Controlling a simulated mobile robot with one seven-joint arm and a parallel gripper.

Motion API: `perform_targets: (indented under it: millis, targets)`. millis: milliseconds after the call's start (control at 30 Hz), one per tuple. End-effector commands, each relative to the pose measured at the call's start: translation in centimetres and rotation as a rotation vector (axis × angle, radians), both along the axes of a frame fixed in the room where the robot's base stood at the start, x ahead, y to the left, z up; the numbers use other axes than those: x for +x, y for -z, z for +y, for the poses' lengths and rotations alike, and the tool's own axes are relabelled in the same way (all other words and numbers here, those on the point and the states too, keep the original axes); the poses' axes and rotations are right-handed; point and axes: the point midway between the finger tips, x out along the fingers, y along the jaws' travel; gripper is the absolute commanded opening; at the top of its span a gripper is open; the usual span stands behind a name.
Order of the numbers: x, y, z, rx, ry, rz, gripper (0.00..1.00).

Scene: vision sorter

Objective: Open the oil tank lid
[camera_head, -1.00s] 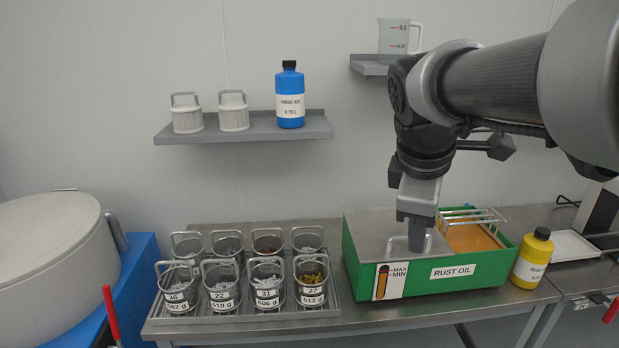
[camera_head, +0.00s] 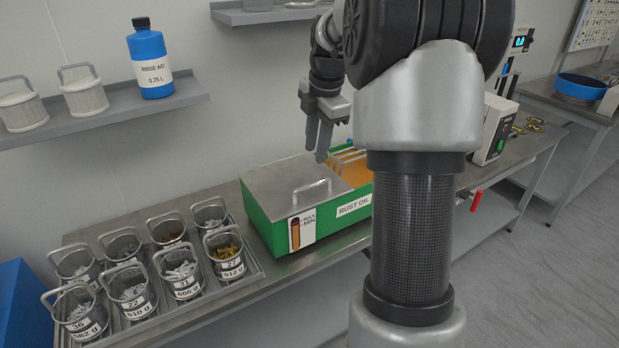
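The green oil tank (camera_head: 262,222) labelled RUST OIL stands on the steel table. Its grey metal lid (camera_head: 279,186) lies flat on the left part, with a wire handle (camera_head: 312,187) near its front right. The right part is uncovered and shows orange liquid (camera_head: 357,172) with a wire rack over it. My gripper (camera_head: 322,155) points down above the tank's back right, near the lid's right edge and apart from the handle. A gap shows between its fingers, and they hold nothing visible. My arm hides the tank's right end.
A tray (camera_head: 258,273) with several labelled wire-handled baskets stands left of the tank. A shelf (camera_head: 120,118) above holds a blue bottle (camera_head: 150,60) and two white baskets. A device (camera_head: 492,125) stands on the table to the right, behind my arm.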

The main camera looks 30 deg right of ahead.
Motion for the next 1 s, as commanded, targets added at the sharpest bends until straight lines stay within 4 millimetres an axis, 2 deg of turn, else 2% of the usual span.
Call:
perform_targets:
  millis: [100,300,500,667,933,1000]
  targets:
    - [0.5,2.9,0.1,0.001,-0.001,0.004,0.28]
    - [1.3,6.9,0.2,0.001,0.000,0.003,0.28]
    - [1.9,9.4,0.2,0.000,0.000,0.001,0.28]
    - [2.0,10.2,0.2,-0.001,0.000,-0.001,0.28]
    - [2.1,10.3,0.2,-0.001,0.000,-0.001,0.28]
    - [2.1,10.3,0.2,-0.001,0.000,-0.001,0.16]
